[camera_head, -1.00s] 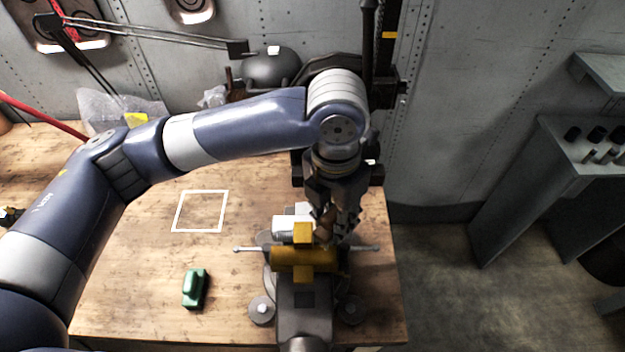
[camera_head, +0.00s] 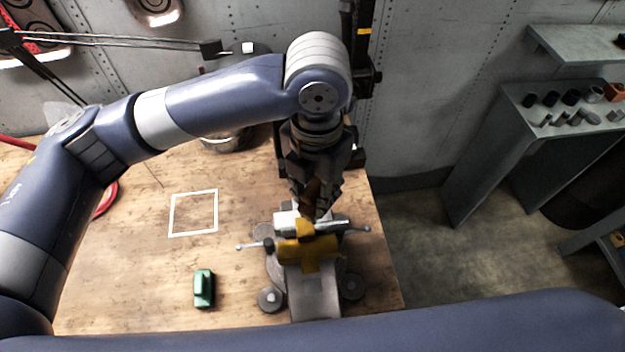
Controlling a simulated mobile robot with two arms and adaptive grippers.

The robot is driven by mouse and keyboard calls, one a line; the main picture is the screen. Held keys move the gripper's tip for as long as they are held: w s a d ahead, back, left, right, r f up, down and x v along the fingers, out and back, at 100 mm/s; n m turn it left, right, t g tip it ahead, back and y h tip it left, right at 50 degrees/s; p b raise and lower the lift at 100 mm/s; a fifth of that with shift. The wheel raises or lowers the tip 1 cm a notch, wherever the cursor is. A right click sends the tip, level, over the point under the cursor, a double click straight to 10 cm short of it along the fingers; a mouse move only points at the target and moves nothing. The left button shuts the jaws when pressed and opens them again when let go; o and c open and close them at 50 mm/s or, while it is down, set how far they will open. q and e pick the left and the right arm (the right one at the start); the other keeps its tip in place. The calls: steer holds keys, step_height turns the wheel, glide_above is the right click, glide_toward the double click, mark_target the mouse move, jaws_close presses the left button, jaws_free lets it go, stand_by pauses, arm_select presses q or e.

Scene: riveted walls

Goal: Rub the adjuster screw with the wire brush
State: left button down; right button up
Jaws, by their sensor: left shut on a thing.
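My left gripper (camera_head: 314,205) points down over the vise (camera_head: 314,294) on the wooden bench. It is shut on a brown piece (camera_head: 313,193), which looks like the wire brush's handle; the fingers hide most of it. A yellow-brass, cross-shaped part (camera_head: 308,252) sits on the vise, just below and in front of the fingertips. It may carry the adjuster screw, but I cannot make out a separate screw. I cannot tell whether the held piece touches the brass part. My right gripper is out of view.
A green block with a raised grip (camera_head: 203,288) lies on the bench (camera_head: 150,285) left of the vise. A white square outline (camera_head: 193,213) marks clear bench top. A grey shelf unit (camera_head: 490,150) with small cylinders stands at the right. My arm link crosses the bottom.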

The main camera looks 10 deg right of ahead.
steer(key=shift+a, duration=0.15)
arm_select(q)
steer(key=shift+d, duration=0.25)
steer(key=shift+s+a+f+y, duration=0.1)
steer(key=shift+s+a+y, duration=0.05)
steer(key=shift+y, duration=0.35)
steer(key=shift+f+y, duration=0.1)
steer(key=shift+y, duration=0.2)
steer(key=shift+s+f, duration=0.1)
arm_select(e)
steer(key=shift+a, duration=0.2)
